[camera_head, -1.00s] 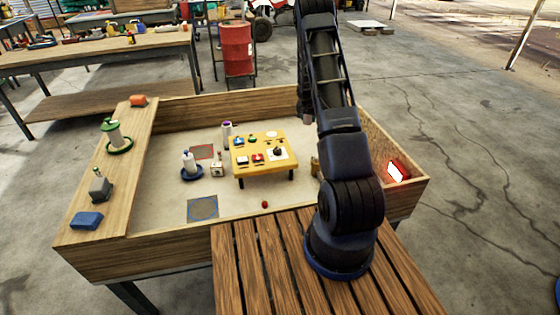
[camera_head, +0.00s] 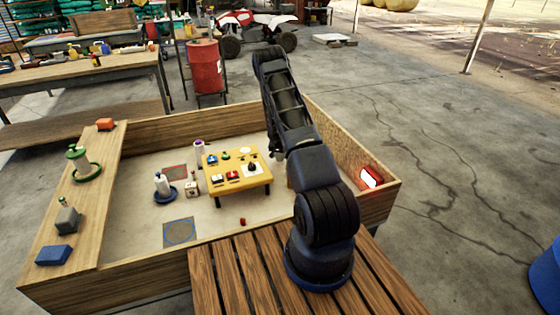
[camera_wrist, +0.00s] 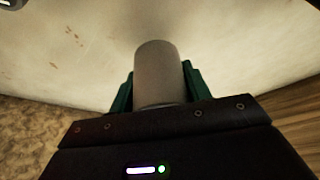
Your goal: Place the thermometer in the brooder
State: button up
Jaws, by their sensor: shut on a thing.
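My gripper (camera_wrist: 158,88) shows in the wrist view with its green fingers on either side of a plain grey cylinder (camera_wrist: 158,62), shut on it. I cannot tell from its visible side whether this cylinder is the thermometer. Below it lies a pale, speckled floor. The brooder (camera_head: 190,122) is the large wooden-walled box in the head view, with a pale floor inside. My arm reaches over its right part and hides my gripper and the held cylinder there.
A yellow table (camera_head: 238,187) with small items stands inside the brooder. A white-and-blue drinker (camera_head: 162,185) and a purple-topped cylinder (camera_head: 198,150) stand left of it. A glowing red lamp (camera_head: 369,178) is at the right wall. The left ledge (camera_head: 78,200) holds several items.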

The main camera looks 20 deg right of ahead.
aim_at(280, 159)
jog(key=shift+f, duration=1.7)
jog(key=shift+f, duration=0.15)
jog(key=o, duration=1)
jog(key=shift+o, duration=0.2)
